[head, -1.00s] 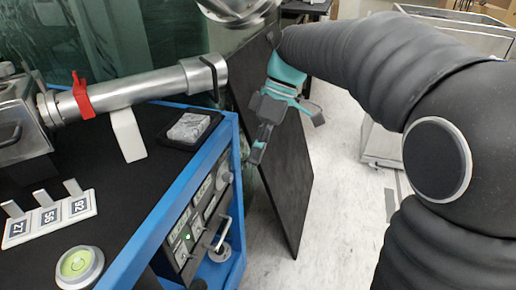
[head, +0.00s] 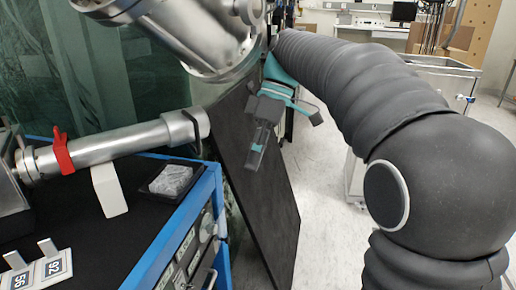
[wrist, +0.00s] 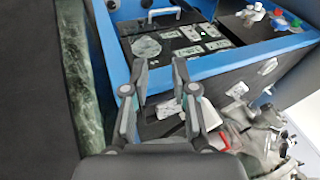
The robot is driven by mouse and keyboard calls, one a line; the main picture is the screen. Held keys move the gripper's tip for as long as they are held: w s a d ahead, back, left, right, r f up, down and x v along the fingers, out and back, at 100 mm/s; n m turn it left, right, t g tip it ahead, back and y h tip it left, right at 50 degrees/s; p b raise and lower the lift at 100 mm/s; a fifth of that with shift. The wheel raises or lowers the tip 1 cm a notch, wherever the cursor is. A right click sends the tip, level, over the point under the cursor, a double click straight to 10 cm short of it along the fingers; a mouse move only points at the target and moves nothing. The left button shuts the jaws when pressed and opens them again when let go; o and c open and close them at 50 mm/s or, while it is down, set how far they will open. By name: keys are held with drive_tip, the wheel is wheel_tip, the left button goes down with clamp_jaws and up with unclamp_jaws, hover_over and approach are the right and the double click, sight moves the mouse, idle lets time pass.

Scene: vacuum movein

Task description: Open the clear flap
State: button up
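A greenish see-through sheet (head: 45,70) hangs behind the bench at the upper left of the head view; it may be the clear flap, but I cannot tell for certain. A narrow green marbled strip (wrist: 85,80) shows left of my fingers in the wrist view. My gripper (head: 257,158) points down in front of a dark upright panel, beyond the bench's right end. In the wrist view my gripper (wrist: 160,68) has its two fingers apart with nothing between them. It appears clear of the sheet. No handle or edge of a flap can be made out.
A blue-framed bench (head: 175,235) stands at lower left, with a metal tube (head: 115,145) across it. A large steel vessel (head: 190,35) hangs above. The dark panel (head: 262,205) leans beside the bench. Pale floor (head: 325,210) is free to the right.

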drive_tip(key=shift+v, duration=0.95)
